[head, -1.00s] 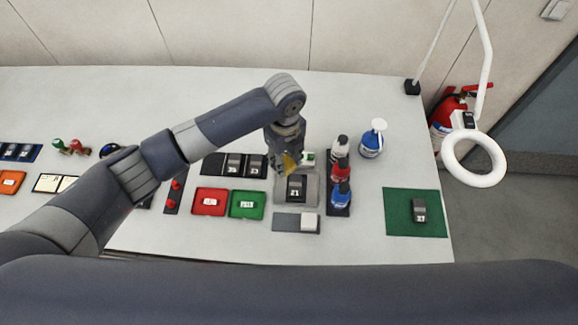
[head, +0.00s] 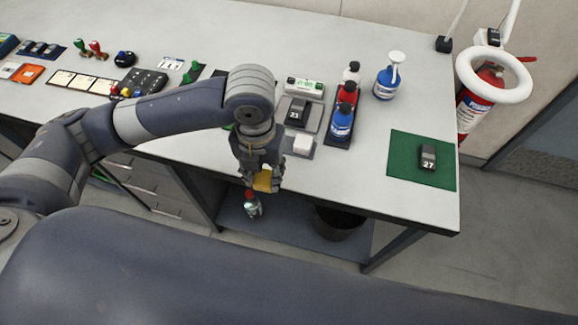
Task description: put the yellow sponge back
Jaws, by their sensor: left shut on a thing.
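The yellow sponge (head: 263,181) is between the fingers of my left gripper (head: 260,185), which is shut on it. My fingers hide part of the sponge. In the picture the gripper hangs over the table's front edge, with the lower shelf behind it. A grey tray (head: 302,153) with a white block (head: 303,144) on its right part lies just up and right of the gripper. My arm hides the tray's left part. My right gripper is not in view.
Behind the tray stand a dark block marked 21 (head: 297,112) and a rack with red, white and blue bottles (head: 342,122). A blue spray bottle (head: 388,77) and a green mat (head: 405,165) are to the right.

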